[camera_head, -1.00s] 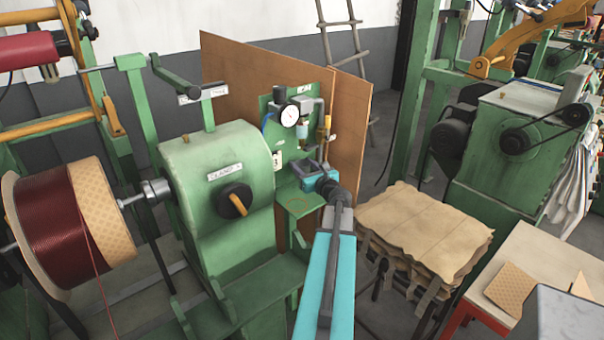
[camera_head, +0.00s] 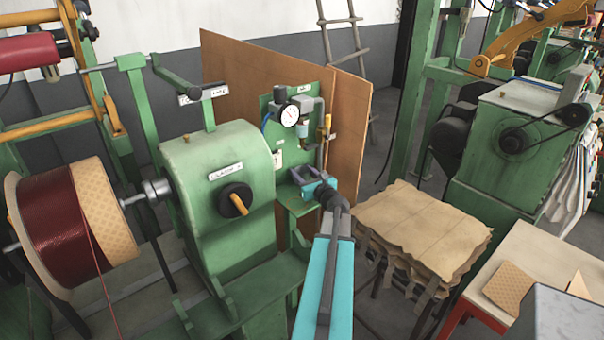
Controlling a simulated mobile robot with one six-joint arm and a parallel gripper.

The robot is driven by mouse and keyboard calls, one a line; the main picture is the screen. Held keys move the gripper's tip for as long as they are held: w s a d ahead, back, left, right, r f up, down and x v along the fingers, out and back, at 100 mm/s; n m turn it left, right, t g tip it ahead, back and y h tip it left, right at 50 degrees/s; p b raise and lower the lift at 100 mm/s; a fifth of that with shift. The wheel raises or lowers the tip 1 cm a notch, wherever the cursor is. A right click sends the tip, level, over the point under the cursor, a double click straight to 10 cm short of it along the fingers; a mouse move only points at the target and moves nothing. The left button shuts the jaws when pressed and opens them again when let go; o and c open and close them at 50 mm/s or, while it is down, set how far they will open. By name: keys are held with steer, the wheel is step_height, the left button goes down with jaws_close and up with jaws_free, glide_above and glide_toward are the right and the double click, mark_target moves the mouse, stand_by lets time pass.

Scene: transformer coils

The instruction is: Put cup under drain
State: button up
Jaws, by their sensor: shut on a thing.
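My gripper (camera_head: 299,176) is at the front of the green panel, just above a small green shelf (camera_head: 298,205). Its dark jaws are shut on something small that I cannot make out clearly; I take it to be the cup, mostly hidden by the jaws. Above the jaws, a filter unit with a pale bowl (camera_head: 302,129) hangs beside a round white gauge (camera_head: 289,116). The drain is too small to pick out; the bowl's underside is where one could be. The jaws are below the bowl and apart from it.
A green winding machine (camera_head: 215,180) stands close left of my gripper, with a coil of dark red wire (camera_head: 70,215). Brown boards (camera_head: 350,125) stand behind the panel. A stack of brown sheets (camera_head: 425,225) is to the right.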

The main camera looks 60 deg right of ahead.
steer(key=o, duration=1.1)
steer(key=shift+c, duration=0.2)
steer(key=shift+r+p, duration=0.2)
steer(key=shift+p, duration=0.1)
steer(key=shift+s+a+f+b, duration=0.1)
steer(key=shift+s+a+b, duration=0.25)
steer(key=shift+s, duration=0.2)
steer(key=shift+b+v, duration=1.5)
steer(key=shift+v, duration=3.9)
steer(key=shift+f, duration=0.1)
